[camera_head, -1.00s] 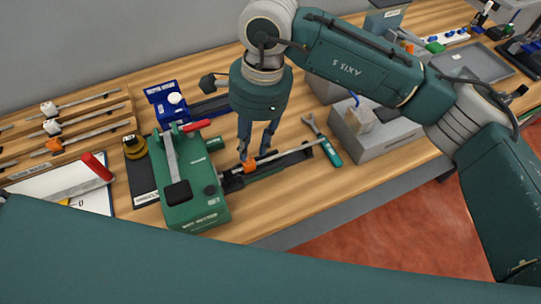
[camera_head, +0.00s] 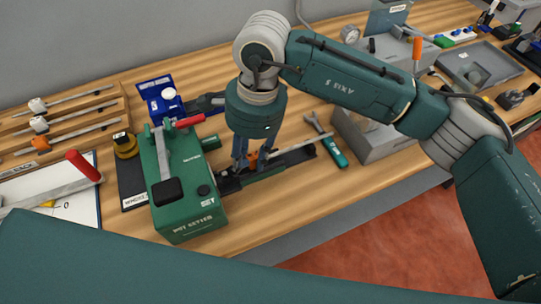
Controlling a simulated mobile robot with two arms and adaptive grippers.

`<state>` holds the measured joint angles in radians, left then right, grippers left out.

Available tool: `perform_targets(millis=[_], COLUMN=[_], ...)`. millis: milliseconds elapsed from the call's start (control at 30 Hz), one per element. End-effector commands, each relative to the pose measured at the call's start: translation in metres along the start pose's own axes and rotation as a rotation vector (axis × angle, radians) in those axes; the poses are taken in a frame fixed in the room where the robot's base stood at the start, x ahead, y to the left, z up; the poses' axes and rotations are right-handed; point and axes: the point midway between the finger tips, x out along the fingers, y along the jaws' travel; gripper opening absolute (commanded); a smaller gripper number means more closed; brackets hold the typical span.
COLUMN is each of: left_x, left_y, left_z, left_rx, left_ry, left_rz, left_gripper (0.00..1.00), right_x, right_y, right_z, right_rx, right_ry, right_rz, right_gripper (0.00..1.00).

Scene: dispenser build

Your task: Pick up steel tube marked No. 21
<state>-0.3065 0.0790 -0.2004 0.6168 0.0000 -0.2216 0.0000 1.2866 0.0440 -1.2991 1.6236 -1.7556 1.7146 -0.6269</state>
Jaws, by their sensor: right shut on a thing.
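A thin steel tube (camera_head: 300,146) with an orange collar (camera_head: 252,161) lies along a black trough-like holder (camera_head: 272,166) to the right of the green machine. Its number is too small to read. My right gripper (camera_head: 241,168) points down at the collar end of the tube, with its fingers close together and shut on it. The fingers partly hide that end, and I cannot tell whether the tube is clear of the holder. My left gripper is out of view.
The green machine (camera_head: 186,190) with a red-handled lever stands just left of the gripper. A blue device (camera_head: 163,98) is behind it. A wrench (camera_head: 327,140) and a grey box (camera_head: 372,135) are to the right. A wooden rack (camera_head: 105,91) of collared rods is at the left.

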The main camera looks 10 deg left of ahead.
Motion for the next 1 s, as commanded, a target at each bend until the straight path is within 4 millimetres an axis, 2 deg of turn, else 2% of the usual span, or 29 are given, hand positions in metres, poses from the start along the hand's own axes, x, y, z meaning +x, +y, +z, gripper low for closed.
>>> perform_targets(millis=[367, 1000], left_x=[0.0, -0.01], left_y=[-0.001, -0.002], left_z=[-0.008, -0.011], left_rx=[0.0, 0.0], left_ry=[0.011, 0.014], left_rz=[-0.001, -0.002], left_gripper=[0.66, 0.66], right_x=[-0.003, -0.034], right_y=[-0.004, -0.002], right_z=[-0.001, 0.006], right_rx=[0.002, -0.002], right_ry=[0.0, -0.002], right_rz=[-0.011, -0.006], right_gripper=[0.0, 0.0])
